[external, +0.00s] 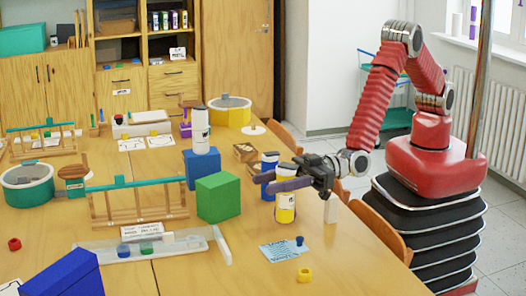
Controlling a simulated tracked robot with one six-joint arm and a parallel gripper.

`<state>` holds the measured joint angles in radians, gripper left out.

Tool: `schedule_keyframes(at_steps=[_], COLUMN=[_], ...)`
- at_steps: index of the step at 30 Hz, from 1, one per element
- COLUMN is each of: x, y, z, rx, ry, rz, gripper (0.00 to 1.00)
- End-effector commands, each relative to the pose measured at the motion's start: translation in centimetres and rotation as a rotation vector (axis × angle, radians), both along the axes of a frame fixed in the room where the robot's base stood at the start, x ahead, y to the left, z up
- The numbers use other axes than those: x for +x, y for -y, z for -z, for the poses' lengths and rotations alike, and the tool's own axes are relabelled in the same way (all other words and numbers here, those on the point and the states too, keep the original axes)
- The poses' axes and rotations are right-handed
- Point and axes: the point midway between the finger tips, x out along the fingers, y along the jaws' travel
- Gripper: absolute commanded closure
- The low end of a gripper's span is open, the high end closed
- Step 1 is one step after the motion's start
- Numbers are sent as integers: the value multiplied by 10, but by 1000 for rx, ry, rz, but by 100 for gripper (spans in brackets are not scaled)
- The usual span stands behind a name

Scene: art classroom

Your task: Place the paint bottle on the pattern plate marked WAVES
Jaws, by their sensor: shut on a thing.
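My gripper (288,185) is at the right part of the table, its dark fingers shut on a yellow paint bottle (286,209) with a pale label. The bottle is upright; I cannot tell whether its base touches the table. A light-blue patterned plate (278,252) lies in front of it, nearer the camera, with a small dark-blue piece at its right edge. Two white plates with dark line patterns, one (131,145) left of the other (160,141), lie farther back. The markings are too small to read, so I cannot tell which is WAVES.
A blue bottle (269,164) stands just behind my gripper. A green block (218,197) and a blue block (201,168) with a white bottle (200,131) on top stand to the left. A yellow ring (304,275) lies near the light-blue plate. The table's front right is mostly clear.

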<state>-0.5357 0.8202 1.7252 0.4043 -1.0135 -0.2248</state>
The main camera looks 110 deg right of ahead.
Motion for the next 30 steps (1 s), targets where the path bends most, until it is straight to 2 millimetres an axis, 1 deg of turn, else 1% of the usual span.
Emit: schedule_keyframes(at_steps=[6, 9, 12, 23, 30], x=[0, 0, 0, 0, 0], y=[0, 0, 0, 0, 0], z=[35, 46, 51, 54, 81], rx=[-1, 0, 1, 0, 0], ry=[-2, 1, 2, 1, 0], rz=[0, 0, -1, -1, -1], gripper=[94, 94, 94, 94, 94])
